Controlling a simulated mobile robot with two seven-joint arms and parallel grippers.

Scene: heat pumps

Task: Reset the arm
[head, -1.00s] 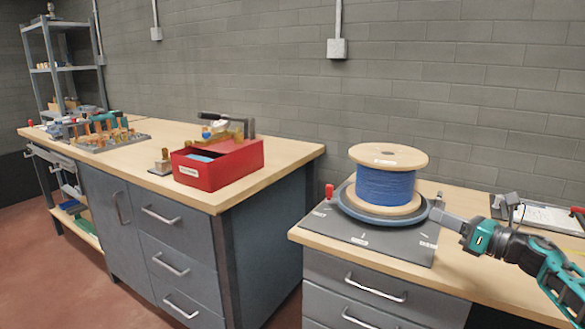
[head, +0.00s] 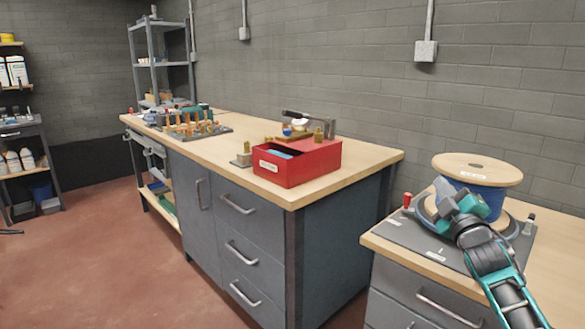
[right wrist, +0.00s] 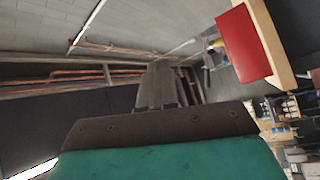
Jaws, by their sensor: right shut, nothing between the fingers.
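My right arm comes in from the lower right in the head view. Its teal and black gripper (head: 443,189) is raised in front of the blue cable spool (head: 469,181) and hides part of it. In the right wrist view its fingers (right wrist: 160,82) are together with nothing between them. The spool has pale wooden flanges and sits on a round turntable on a dark grey plate (head: 425,238). Whether the gripper touches the spool cannot be told, but it holds nothing. My left gripper is out of view.
A red bin (head: 297,166) stands on the longer wooden-topped bench (head: 225,155), with fittings and tools behind it. The bin also shows in the right wrist view (right wrist: 243,45). A gap separates the two benches. Shelving (head: 160,60) stands at the back; red floor is clear at left.

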